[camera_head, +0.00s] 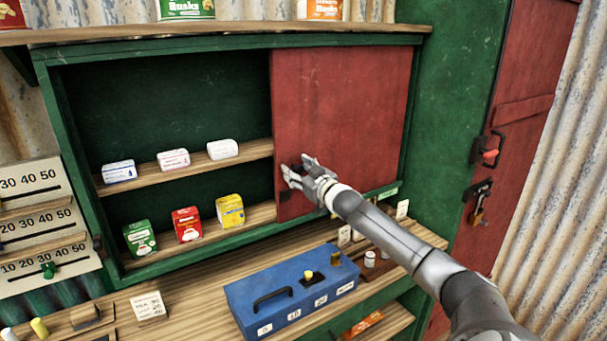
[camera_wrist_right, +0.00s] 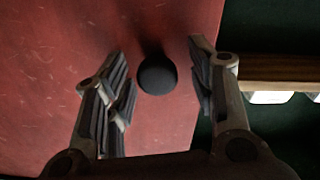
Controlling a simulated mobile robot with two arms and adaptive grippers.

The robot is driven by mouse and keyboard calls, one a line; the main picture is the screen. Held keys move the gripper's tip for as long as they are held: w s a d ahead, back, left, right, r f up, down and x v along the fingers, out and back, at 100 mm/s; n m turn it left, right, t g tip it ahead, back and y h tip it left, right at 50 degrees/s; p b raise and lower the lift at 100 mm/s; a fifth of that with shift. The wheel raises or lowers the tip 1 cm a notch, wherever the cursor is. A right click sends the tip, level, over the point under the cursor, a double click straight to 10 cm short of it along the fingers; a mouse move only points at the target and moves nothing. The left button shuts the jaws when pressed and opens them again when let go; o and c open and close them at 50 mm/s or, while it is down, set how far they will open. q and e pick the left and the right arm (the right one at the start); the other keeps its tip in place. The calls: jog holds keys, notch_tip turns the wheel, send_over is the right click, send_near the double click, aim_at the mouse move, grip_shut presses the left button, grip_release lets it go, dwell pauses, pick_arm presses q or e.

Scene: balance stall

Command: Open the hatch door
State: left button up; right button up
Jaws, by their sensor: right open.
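The hatch door is a red panel (camera_head: 345,110) covering the right half of a green-framed cabinet in the head view. Its left half stands uncovered. My right gripper (camera_head: 300,172) is at the panel's lower left edge. In the right wrist view, a round dark knob (camera_wrist_right: 156,75) sits on the red panel (camera_wrist_right: 60,60) close to its edge. My right gripper's open fingers (camera_wrist_right: 158,62) stand on either side of the knob, with gaps showing. In the head view the gripper hides the knob. My left gripper is not in view.
Small boxes, including a yellow one (camera_head: 230,211), stand on the cabinet's two shelves. A blue case (camera_head: 290,292) lies on the wooden counter (camera_head: 190,288) below. A taller red door (camera_head: 519,130) with latches is at the right. Tins stand on the top shelf (camera_head: 235,32).

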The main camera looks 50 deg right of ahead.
jog(key=v, duration=1.2)
dwell(0.7)
